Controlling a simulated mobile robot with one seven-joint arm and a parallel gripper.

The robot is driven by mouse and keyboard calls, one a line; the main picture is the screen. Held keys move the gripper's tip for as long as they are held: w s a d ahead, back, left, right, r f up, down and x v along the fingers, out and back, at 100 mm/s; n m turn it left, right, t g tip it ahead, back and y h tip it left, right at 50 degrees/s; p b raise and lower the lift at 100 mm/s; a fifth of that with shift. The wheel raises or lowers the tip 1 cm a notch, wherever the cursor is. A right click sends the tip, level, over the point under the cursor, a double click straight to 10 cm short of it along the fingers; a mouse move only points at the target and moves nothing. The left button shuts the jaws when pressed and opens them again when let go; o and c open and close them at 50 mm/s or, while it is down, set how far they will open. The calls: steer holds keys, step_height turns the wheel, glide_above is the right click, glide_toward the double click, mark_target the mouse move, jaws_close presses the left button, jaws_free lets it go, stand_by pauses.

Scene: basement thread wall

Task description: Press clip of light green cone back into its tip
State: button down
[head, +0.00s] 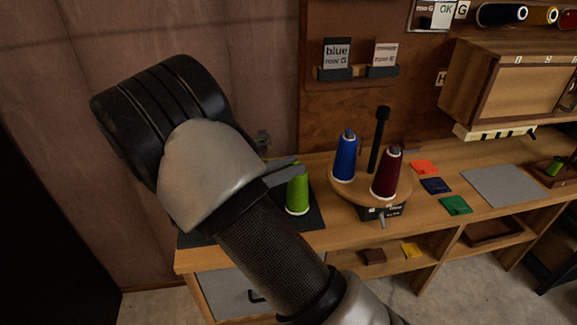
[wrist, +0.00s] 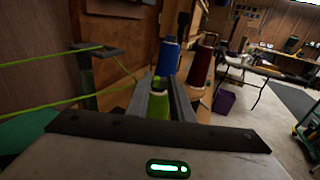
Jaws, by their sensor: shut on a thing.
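The light green cone (head: 297,195) stands upright on a dark mat (head: 313,218) on the bench. My gripper (head: 290,172) reaches it from the left, its fingers at the cone's top. In the wrist view, the fingers (wrist: 165,103) close around the tip of the light green cone (wrist: 158,107). The clip cannot be told apart; the fingers hide most of the tip. Light green thread (wrist: 122,68) runs from a post (wrist: 88,75) at left toward the cone.
A blue cone (head: 345,158) and a dark red cone (head: 386,175) stand close by on a round wooden stand (head: 352,190) with a black post (head: 379,138). Coloured squares, such as a red one (head: 424,167), and a grey mat (head: 503,185) lie to the right.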

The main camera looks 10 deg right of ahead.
steer(key=shift+f, duration=0.2)
stand_by(0.4)
steer(key=shift+f, duration=0.1)
steer(key=c, duration=1.5)
jaws_free()
